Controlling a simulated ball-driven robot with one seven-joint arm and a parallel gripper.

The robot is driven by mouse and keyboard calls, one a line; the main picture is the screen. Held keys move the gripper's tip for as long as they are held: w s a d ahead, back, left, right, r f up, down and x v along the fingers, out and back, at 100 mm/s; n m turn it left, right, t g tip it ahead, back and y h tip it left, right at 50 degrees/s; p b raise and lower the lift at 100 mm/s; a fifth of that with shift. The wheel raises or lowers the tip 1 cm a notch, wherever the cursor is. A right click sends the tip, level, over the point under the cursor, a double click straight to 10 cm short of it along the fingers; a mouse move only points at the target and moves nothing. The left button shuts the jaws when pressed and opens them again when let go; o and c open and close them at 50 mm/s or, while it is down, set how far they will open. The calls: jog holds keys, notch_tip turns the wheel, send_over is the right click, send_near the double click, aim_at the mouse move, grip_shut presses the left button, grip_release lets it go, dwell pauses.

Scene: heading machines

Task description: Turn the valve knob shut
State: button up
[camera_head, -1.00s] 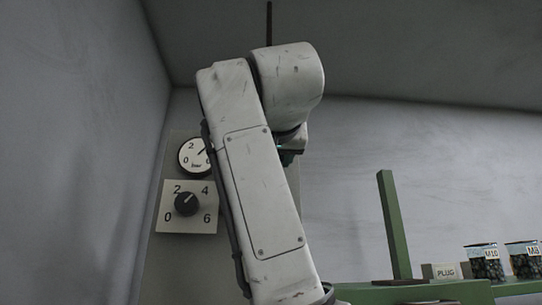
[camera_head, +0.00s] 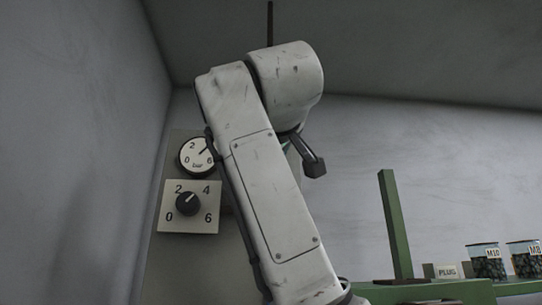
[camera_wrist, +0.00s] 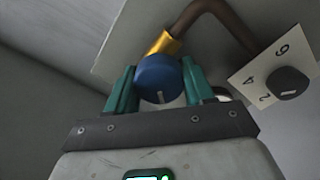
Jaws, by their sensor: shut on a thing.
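The blue valve knob (camera_wrist: 158,72) sits at the end of a brass fitting (camera_wrist: 164,44) on a brown pipe in the wrist view. A short pale mark on its face points down in that picture. My gripper (camera_wrist: 159,80) has its teal fingers on either side of the knob and is shut on it. In the head view my arm hides the valve knob and most of my gripper.
A black dial knob (camera_head: 188,203) on a white plate marked 0 to 6 stands close to the valve; it also shows in the wrist view (camera_wrist: 290,83). A round pressure gauge (camera_head: 197,156) is above it. A green post (camera_head: 394,225) and jars (camera_head: 487,262) stand at right.

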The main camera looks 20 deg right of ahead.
jog(key=n, duration=0.4)
jog(key=shift+f+n, duration=0.1)
jog(key=shift+n, duration=0.2)
jog(key=shift+a+f+n, duration=0.1)
jog(key=shift+n, duration=1.8)
jog(key=o, duration=1)
jog(key=b+v, duration=0.4)
jog(key=v, duration=0.6)
jog(key=shift+s+a, duration=0.15)
jog(key=shift+s, duration=0.2)
